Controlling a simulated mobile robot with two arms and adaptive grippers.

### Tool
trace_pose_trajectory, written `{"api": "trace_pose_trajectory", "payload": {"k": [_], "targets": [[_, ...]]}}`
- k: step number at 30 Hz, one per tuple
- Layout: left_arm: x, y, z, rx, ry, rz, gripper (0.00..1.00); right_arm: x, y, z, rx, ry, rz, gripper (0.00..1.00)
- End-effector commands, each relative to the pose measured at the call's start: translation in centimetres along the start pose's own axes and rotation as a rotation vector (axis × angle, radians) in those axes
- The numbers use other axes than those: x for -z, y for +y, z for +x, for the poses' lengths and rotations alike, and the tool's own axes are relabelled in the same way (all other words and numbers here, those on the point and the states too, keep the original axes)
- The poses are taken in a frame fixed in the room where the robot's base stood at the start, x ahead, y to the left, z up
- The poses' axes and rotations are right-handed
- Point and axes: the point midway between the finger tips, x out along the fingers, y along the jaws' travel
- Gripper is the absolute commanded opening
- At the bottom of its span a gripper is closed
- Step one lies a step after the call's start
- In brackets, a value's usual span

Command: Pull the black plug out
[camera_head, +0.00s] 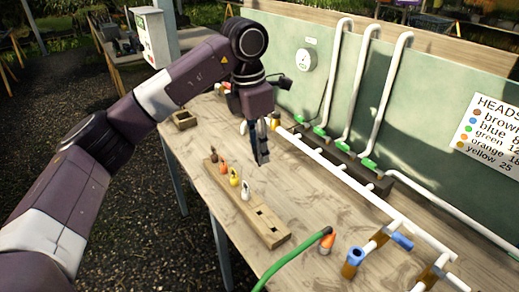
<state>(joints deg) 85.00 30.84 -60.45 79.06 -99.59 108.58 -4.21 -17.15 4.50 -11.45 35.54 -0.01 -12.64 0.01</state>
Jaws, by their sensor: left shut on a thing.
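My left gripper (262,158) points down above the wooden table, between the plug block and the white pipe. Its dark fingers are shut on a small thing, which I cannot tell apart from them. I cannot make out the black plug for certain. The wooden block (274,238) holds a row of plugs: a brown one (214,157), an orange one (223,168), a yellow one (234,177) and a white one (245,191). Square recesses at its near end look empty. My right gripper is not in view.
A white pipe (335,172) with a brass-coloured end (275,118) runs behind the gripper. A green hose (292,262) with an orange tip and blue fittings (355,256) lie at the front right. A green panel (430,75) backs the table (205,200). A small wooden box (185,120) stands left.

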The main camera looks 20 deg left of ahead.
Motion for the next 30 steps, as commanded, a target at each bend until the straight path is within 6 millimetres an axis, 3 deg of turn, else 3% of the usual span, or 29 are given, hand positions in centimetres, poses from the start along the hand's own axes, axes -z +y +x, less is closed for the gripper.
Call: {"api": "trace_pose_trajectory", "payload": {"k": [30], "targets": [[-0.6, 0.0, -4.9, 0.0, 0.0, 0.0, 0.11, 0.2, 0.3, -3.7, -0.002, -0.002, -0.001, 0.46]]}}
